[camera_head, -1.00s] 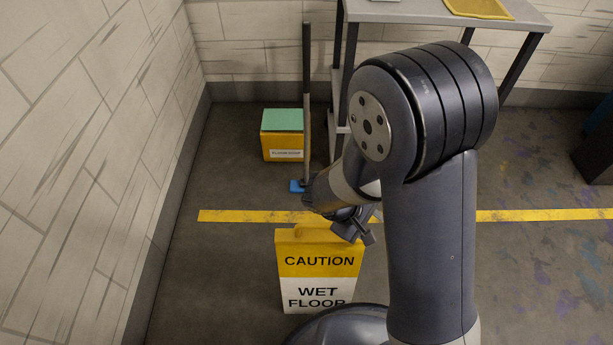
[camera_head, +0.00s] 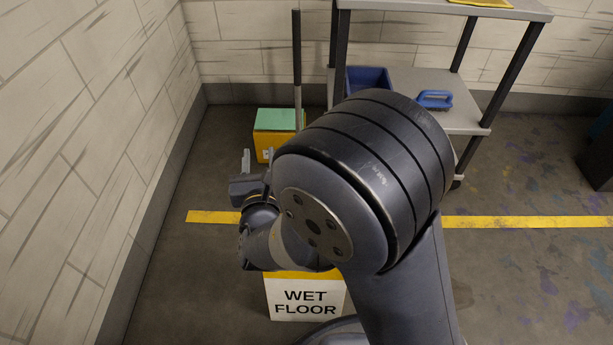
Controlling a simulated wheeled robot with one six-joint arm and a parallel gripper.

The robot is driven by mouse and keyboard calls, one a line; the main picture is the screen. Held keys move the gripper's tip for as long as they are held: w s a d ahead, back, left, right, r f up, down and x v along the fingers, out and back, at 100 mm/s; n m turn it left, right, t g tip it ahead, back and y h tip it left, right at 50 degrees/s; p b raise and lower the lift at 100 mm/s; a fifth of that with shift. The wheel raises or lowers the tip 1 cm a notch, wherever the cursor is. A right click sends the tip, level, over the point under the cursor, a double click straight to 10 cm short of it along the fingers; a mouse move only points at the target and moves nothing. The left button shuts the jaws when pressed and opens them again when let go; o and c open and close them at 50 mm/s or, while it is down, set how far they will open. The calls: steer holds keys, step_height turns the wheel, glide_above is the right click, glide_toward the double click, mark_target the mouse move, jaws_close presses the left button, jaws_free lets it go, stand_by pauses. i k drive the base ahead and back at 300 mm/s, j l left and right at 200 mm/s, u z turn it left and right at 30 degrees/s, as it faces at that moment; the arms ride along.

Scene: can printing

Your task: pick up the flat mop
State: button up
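The flat mop stands upright by the far wall; its long handle (camera_head: 297,65) is dark above and light grey lower down. Its lower end and blue head are hidden behind my arm. My gripper (camera_head: 258,162) is at the left end of my arm, fingers pointing away toward the far wall. The two fingers show apart, with nothing seen between them. In the picture the gripper is left of and below the visible handle; the depth gap is hard to tell.
A yellow box with a green top (camera_head: 277,121) stands behind the gripper. A grey cart (camera_head: 455,115) with a blue bin (camera_head: 368,77) and blue-handled item (camera_head: 435,98) is right of the handle. A wet floor sign (camera_head: 305,297) stands in front. A brick wall (camera_head: 80,130) bounds the left.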

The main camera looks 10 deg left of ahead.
mark_target(296, 13)
steer(key=i+l, duration=0.1)
steer(key=l, duration=0.2)
steer(key=i+l+u, duration=0.15)
steer(key=l, duration=0.2)
steer(key=i+l, duration=0.1)
steer(key=l, duration=0.2)
steer(key=i+l+u, duration=0.15)
steer(key=l, duration=0.2)
steer(key=i+u, duration=0.3)
steer(key=i, duration=0.8)
